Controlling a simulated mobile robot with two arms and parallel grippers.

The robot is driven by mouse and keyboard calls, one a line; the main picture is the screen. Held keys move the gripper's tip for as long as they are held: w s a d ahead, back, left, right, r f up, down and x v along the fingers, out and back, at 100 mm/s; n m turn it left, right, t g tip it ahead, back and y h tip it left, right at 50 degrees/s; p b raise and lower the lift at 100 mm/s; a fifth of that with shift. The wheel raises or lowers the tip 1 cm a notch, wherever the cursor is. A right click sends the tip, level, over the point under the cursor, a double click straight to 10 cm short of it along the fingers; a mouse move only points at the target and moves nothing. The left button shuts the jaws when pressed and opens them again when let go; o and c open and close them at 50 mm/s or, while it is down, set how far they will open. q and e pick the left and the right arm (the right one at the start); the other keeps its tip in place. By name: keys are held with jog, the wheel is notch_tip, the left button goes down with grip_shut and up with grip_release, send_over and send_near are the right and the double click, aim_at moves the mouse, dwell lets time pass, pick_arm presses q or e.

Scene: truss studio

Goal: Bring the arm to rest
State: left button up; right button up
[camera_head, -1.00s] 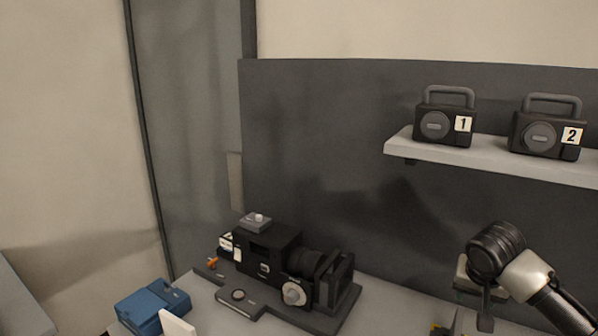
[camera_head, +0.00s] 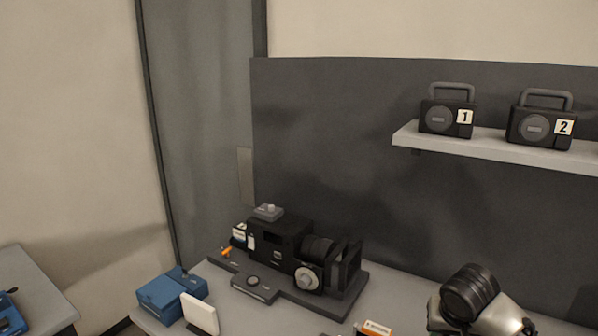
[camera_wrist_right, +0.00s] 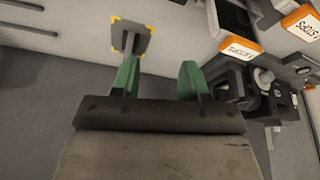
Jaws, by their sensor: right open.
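My right arm (camera_head: 470,300) shows at the lower right of the head view, bent low over the front of the bench. Its gripper is out of sight there. In the wrist view my right gripper (camera_wrist_right: 160,80) has two green fingers set well apart with nothing between them. A small grey plate with yellow corners (camera_wrist_right: 133,38) lies beyond the left finger in that view, apart from it. My left gripper is in neither view.
A black camera rig (camera_head: 290,252) stands on the bench, with a blue box (camera_head: 165,296), a white card (camera_head: 200,314) and an orange-white box (camera_head: 375,329) nearby. Radios 1 (camera_head: 447,112) and 2 (camera_head: 541,122) sit on a wall shelf (camera_head: 480,146). Another table (camera_head: 35,285) is at left.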

jog(key=s+a+f+n+y, duration=0.1)
jog(key=s+a+f+n, duration=0.1)
jog(key=s+a+f, duration=0.4)
jog(key=s+a+f+n+y, duration=0.25)
jog(key=s+a+f, duration=0.25)
jog(key=s, duration=0.4)
jog(key=s+d+f+n+h, duration=0.1)
jog(key=s+d+h, duration=0.1)
jog(key=s, duration=1.3)
notch_tip(320, 180, down, 30)
jog(key=g+b, duration=0.2)
jog(key=b, duration=0.3)
pick_arm(q)
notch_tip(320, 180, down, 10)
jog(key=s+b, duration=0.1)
jog(key=b, duration=0.4)
pick_arm(e)
jog(key=s+d+f, duration=0.1)
jog(key=s+f, duration=0.7)
jog(key=f, duration=0.3)
jog(key=s+d+f, duration=0.1)
jog(key=s+f, duration=0.8)
jog(key=f, duration=0.2)
jog(key=shift+d+g, duration=0.4)
